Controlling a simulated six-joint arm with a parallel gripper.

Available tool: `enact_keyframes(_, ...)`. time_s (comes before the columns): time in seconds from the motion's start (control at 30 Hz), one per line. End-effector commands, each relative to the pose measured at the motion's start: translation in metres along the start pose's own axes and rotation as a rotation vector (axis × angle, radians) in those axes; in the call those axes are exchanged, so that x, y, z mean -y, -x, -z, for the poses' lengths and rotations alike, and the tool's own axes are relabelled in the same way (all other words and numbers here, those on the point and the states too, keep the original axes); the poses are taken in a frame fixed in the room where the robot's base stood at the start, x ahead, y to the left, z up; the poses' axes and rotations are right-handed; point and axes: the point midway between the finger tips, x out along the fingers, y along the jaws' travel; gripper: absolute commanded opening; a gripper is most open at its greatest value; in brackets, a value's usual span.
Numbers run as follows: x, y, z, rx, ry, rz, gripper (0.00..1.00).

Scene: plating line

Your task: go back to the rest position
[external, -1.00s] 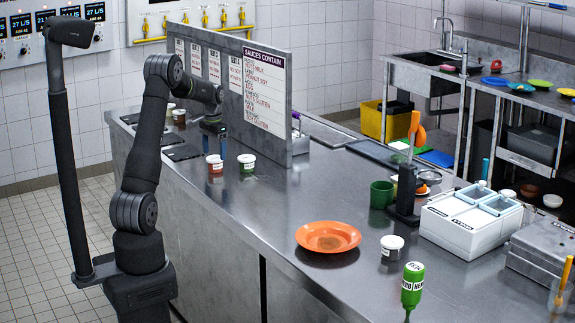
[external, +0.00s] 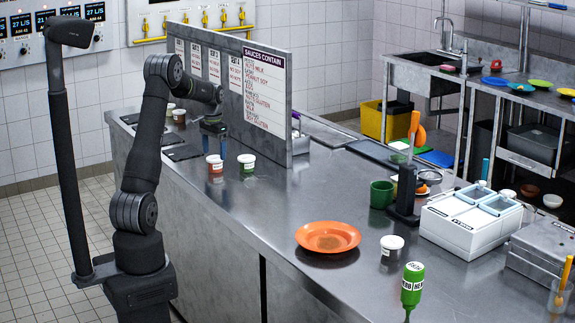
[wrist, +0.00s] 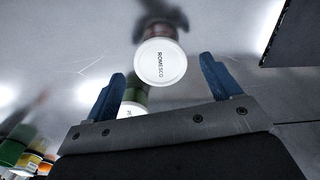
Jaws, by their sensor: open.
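My gripper (external: 213,150) hangs over the left part of the steel counter, above two lidded sauce cups. In the wrist view its blue fingers (wrist: 163,90) are spread apart with nothing held between them. A cup with a white lid reading ROMESCO (wrist: 162,62) lies ahead, beyond the fingertips, apart from them. A green cup (wrist: 136,96) shows lower, partly hidden behind the gripper body. In the external view the red cup (external: 215,166) and the green cup (external: 247,167) stand upright on the counter below and right of the fingers.
A sauce board (external: 264,95) stands upright on the counter just right of my gripper. More small cups (external: 179,116) stand behind. An orange plate (external: 327,226), a white-lidded cup (external: 391,248) and a green bottle (external: 412,285) are toward the front. The counter between the cups and plate is clear.

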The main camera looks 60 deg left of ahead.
Motion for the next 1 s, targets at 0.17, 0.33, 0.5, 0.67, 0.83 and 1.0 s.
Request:
enact_keyframes(0.17, 0.0, -0.022, -0.001, 0.004, 0.0, -0.002, 0.82)
enact_keyframes(0.33, 0.001, -0.018, 0.001, -0.005, 0.0, 0.003, 0.82)
enact_keyframes(0.5, 0.0, 0.016, 0.001, -0.003, 0.0, 0.002, 0.82)
enact_keyframes(0.67, 0.0, 0.048, 0.0, -0.003, 0.0, 0.002, 0.82)
enact_keyframes(0.83, 0.0, 0.082, 0.0, -0.003, 0.0, 0.002, 0.82)
enact_keyframes(1.0, -0.001, 0.057, -0.001, 0.006, 0.0, -0.003, 0.82)
